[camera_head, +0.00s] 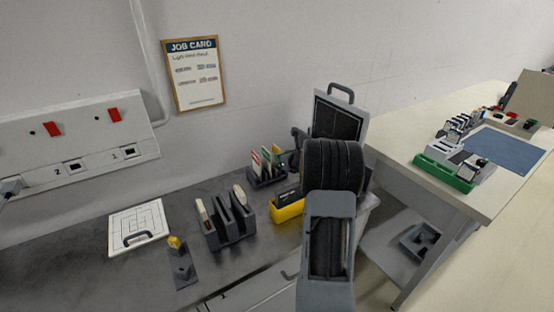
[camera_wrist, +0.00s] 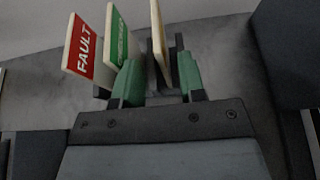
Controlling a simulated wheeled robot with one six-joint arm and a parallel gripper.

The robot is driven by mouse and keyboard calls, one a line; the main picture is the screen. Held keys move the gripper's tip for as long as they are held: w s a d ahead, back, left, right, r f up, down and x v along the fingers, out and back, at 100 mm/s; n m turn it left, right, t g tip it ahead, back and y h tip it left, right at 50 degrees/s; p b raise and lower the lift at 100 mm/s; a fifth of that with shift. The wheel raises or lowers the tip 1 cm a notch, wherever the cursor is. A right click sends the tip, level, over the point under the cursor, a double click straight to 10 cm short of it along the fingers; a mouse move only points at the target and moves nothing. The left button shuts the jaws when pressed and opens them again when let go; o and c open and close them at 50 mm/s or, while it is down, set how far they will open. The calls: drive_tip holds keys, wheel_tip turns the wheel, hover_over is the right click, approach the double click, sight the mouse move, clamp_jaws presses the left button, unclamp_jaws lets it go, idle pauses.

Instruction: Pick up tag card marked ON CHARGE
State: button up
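Several tag cards stand in a dark rack (camera_head: 267,179) at the back of the dark bench. In the wrist view, a red card (camera_wrist: 82,48) reads FAULT and a green card (camera_wrist: 121,38) beside it has lettering too slanted to read surely. A third, cream-edged card (camera_wrist: 158,36) stands almost edge-on; its marking is hidden, so I cannot confirm ON CHARGE. My gripper (camera_wrist: 160,82) has its green-padded fingers apart, with the third card's lower part between them and gaps at the sides. In the head view my arm hides most of the gripper.
A dark slotted holder (camera_head: 230,225), a yellow-and-black object (camera_head: 287,208) and a white gridded panel (camera_head: 138,228) with a handle are on the bench. A small post with a yellow top (camera_head: 175,243) stands at the front. A pale table (camera_head: 400,150) is at right.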

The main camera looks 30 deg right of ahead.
sight(275, 149)
drive_tip(key=shift+p+x, duration=0.65)
drive_tip(key=shift+x, duration=1.6)
drive_tip(key=shift+d, duration=0.1)
clamp_jaws()
